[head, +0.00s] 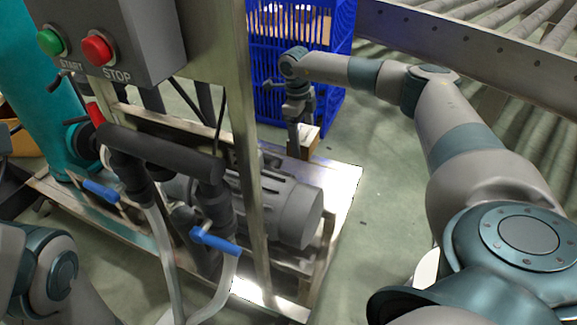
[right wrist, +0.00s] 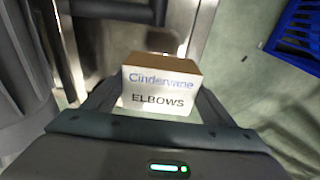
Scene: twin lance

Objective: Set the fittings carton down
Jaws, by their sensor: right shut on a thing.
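The fittings carton (head: 311,136) is a small brown and white box in the head view, low down beside the steel skid plate (head: 340,180) of the pump stand. In the right wrist view the carton (right wrist: 160,88) shows its label, "Cindervane ELBOWS". My right gripper (head: 296,140) points down and is shut on the carton, with one finger on each side in the right wrist view (right wrist: 158,105). I cannot tell whether the carton's underside touches anything. Part of my left arm shows at the lower left, but its gripper is out of view.
A blue plastic crate (head: 338,70) with cardboard inside stands behind the carton. The pump stand has a grey motor (head: 290,210), a steel post (head: 243,130) and blue-handled valves (head: 213,241). A roller conveyor (head: 470,45) runs at the back right. Green floor (head: 385,165) lies clear right of the skid.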

